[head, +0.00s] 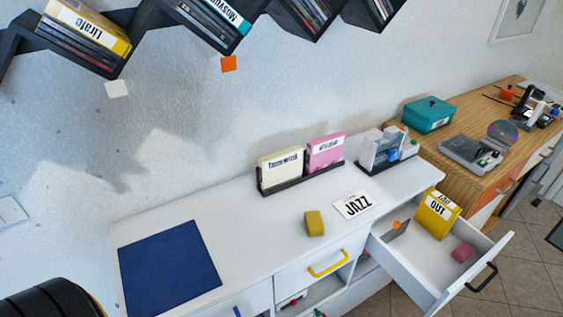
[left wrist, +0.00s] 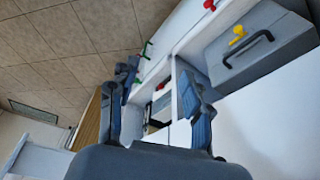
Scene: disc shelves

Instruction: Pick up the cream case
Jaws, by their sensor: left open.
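The cream case (head: 281,168) stands upright in a low black rack (head: 292,184) on the white cabinet top in the head view. It has a white label with dark lettering. The cream case is not visible in that view, and the left gripper's fingers do not show in the head view. My right gripper is in neither view.
A blue mat (head: 168,268), a yellow block (head: 315,223) and a JAZZ card (head: 354,205) lie on the white top (head: 245,225). An open drawer (head: 408,262) at right holds a yellow case (head: 437,214). Dark zigzag shelves (head: 150,20) hang above. The top before the rack is mostly clear.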

